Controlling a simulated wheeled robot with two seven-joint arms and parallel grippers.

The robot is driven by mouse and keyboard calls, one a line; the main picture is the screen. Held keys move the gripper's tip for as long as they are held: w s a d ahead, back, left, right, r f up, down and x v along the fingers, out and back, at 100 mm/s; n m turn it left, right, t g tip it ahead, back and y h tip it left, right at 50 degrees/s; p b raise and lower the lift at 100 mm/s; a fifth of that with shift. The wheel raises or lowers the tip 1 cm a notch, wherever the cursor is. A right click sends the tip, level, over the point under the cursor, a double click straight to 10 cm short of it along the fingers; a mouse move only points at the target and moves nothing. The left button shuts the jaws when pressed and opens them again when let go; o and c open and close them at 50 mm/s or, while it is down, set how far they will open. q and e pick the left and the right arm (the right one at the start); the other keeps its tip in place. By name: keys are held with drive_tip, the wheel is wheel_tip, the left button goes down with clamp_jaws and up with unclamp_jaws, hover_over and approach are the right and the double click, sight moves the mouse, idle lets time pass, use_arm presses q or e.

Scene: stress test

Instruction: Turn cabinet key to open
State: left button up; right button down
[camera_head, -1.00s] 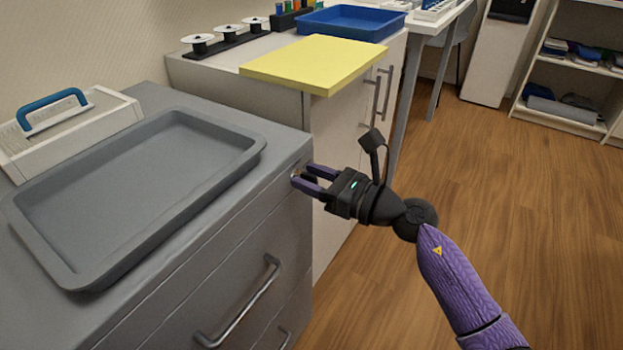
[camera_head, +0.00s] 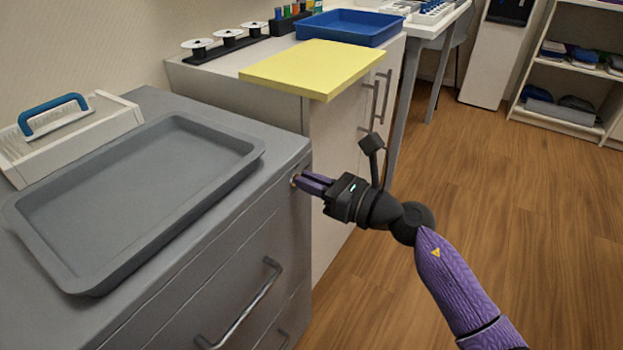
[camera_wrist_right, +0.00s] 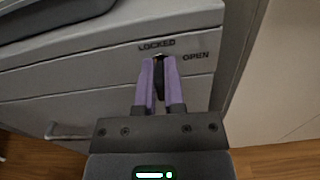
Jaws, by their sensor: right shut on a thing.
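The grey cabinet (camera_head: 215,270) stands at the left in the head view, with drawers and bar handles. Its key (camera_wrist_right: 159,76) shows in the right wrist view between my purple fingertips, mostly hidden by them. The key sits at the lock on the upper front, below the "LOCKED" label (camera_wrist_right: 157,45); the "OPEN" label (camera_wrist_right: 196,56) is to the right. The fingers point up toward the "LOCKED" side. My right gripper (camera_head: 301,180) is shut on the key at the cabinet's upper right corner. My left gripper is not in view.
A grey tray (camera_head: 70,275) and a white box with a blue handle (camera_head: 55,115) rest on the cabinet top. A yellow board (camera_head: 315,68) overhangs the white cabinet behind. The wooden floor (camera_head: 480,200) at right is clear.

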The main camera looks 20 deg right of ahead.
drive_tip(key=shift+r+m+p, duration=0.2)
drive_tip(key=shift+m+p, duration=0.25)
drive_tip(key=shift+m, duration=0.25)
drive_tip(key=m+p, duration=0.1)
drive_tip(key=m, duration=0.1)
drive_tip(key=shift+w+d+m+p, duration=0.1)
drive_tip(key=shift+d+m+p, duration=0.05)
drive_tip(key=shift+m+p, duration=0.15)
drive_tip(key=m+p, duration=0.1)
drive_tip(key=m, duration=0.1)
drive_tip(key=m+p, duration=0.1)
drive_tip(key=m, duration=0.1)
drive_tip(key=shift+w+d+f+m, duration=0.1)
drive_tip(key=shift+f+m, duration=0.05)
drive_tip(key=shift+m, duration=0.15)
drive_tip(key=m+p, duration=0.1)
drive_tip(key=m, duration=0.1)
drive_tip(key=shift+d+f+m, duration=0.1)
drive_tip(key=shift+m, duration=0.3)
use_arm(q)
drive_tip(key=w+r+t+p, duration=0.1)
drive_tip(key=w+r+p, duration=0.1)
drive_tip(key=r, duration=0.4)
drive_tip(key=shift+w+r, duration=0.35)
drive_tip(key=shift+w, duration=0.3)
use_arm(e)
drive_tip(key=shift+f+m, duration=0.2)
drive_tip(key=shift+m, duration=1.3)
drive_tip(key=shift+f+m, duration=0.15)
drive_tip(key=shift+m, duration=1.35)
